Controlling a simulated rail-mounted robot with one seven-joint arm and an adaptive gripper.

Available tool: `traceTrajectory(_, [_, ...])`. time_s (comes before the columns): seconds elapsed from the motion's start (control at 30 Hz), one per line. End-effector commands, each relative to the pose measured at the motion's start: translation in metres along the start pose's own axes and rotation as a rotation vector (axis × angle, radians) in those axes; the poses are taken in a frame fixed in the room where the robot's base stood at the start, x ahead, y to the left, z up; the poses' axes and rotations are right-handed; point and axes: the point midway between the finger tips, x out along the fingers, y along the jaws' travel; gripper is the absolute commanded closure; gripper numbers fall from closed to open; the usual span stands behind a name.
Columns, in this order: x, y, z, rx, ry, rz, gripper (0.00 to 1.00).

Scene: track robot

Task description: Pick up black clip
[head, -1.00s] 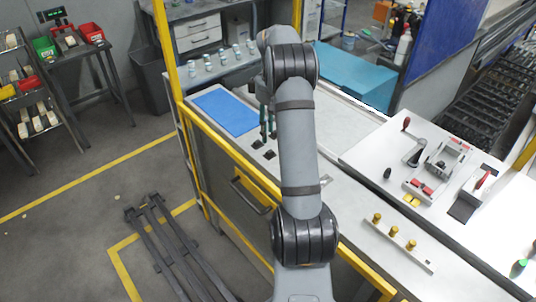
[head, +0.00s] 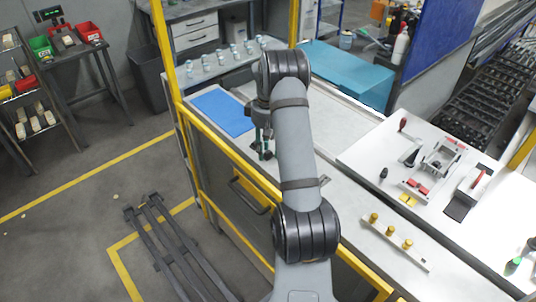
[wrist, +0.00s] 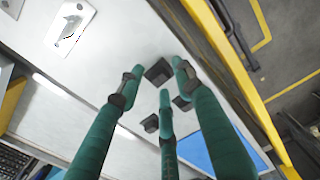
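Several small black clips lie on the pale bench top. In the wrist view, one black clip (wrist: 158,72) sits between the tips of my gripper (wrist: 160,80), whose three green fingers are spread open. A second clip (wrist: 151,123) lies beside the lower finger, and a third clip (wrist: 181,103) is partly covered by a finger. In the head view, my gripper (head: 263,146) hangs over the clips near the blue mat, and it and the arm hide most of them. I see no clip gripped; the height of the fingertips above the bench is unclear.
The blue mat (head: 223,111) lies on the bench behind the gripper. A yellow rail (head: 215,131) runs along the bench's front edge. To the right, a white board (head: 355,159) carries fixtures, and a strip with yellow knobs (head: 391,231) lies in front of it.

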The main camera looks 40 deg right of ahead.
Motion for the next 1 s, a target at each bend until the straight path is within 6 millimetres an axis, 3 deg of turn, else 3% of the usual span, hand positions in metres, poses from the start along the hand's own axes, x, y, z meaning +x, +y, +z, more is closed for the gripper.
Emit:
traceTrajectory(0.5, [0.0,0.0,0.0,0.0,0.0,0.0,0.97])
traceTrajectory(0.83, [-0.002,0.0,0.0,0.0,0.001,0.001,0.97])
traceTrajectory(1.0, [-0.014,0.001,-0.001,0.0,0.003,0.003,0.97])
